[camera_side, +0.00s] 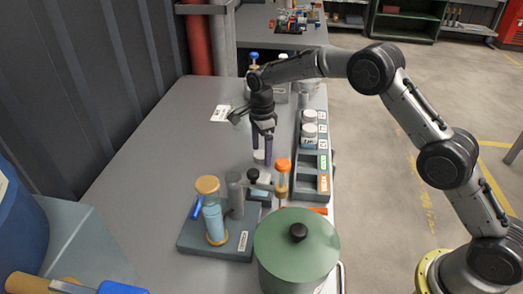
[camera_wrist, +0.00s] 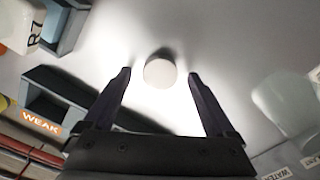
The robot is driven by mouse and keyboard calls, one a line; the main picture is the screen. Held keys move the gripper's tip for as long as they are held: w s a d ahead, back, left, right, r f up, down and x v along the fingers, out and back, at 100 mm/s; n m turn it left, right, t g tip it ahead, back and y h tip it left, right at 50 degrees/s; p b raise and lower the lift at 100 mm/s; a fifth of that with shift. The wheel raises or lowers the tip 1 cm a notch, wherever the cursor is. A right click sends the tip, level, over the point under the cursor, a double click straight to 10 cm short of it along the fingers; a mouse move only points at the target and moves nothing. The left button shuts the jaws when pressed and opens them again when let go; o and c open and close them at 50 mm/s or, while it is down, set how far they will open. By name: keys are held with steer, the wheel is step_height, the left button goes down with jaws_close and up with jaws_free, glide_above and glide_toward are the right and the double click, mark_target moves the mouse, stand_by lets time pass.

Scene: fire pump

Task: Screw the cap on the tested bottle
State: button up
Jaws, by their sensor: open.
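My gripper (camera_side: 262,151) points down over the grey bench, its two dark fingers apart and empty. A small round white piece (camera_side: 259,157), which looks like the cap, is low at the fingertips in the side view. In the wrist view this white disc (camera_wrist: 160,72) lies between the fingertips, with a gap on each side. White-topped bottles (camera_side: 309,129) stand in the long grey rack (camera_side: 325,160) to the right. An orange-topped bottle (camera_side: 283,175) stands nearer the camera. I cannot tell which bottle is the tested one.
A green lidded pot (camera_side: 296,258) is at the front right. Labelled trays show in the wrist view (camera_wrist: 40,122). The bench left of my gripper is mostly clear.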

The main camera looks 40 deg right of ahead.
mark_target(262, 154)
steer(key=shift+f, duration=0.25)
steer(key=c, duration=1.4)
steer(key=o, duration=0.6)
steer(key=c, duration=0.5)
steer(key=shift+r, duration=2.55)
steer(key=shift+c, duration=0.2)
